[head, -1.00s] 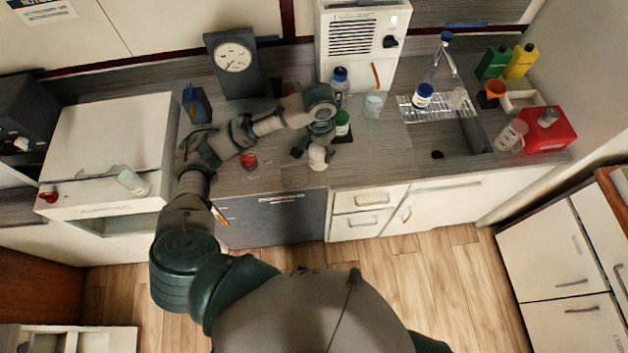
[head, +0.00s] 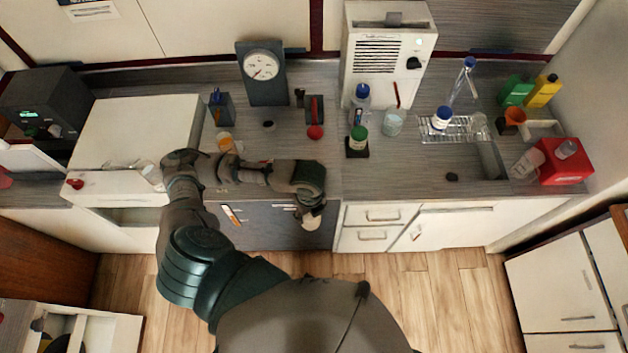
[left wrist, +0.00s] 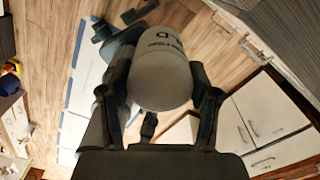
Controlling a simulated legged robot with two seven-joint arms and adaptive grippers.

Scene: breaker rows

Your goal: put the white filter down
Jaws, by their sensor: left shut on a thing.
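My left gripper (head: 309,210) is shut on the white filter (head: 312,221). In the head view the filter shows only partly below the gripper, against the dark drawer front of the counter. In the left wrist view the filter (left wrist: 160,75) is a pale rounded body with dark lettering near its top. The two fingers of my left gripper (left wrist: 160,98) press on it from both sides. The floor and cabinet fronts show behind it, and no surface touches it there. My right gripper is in neither view.
The grey counter (head: 290,170) has free room behind the gripper.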

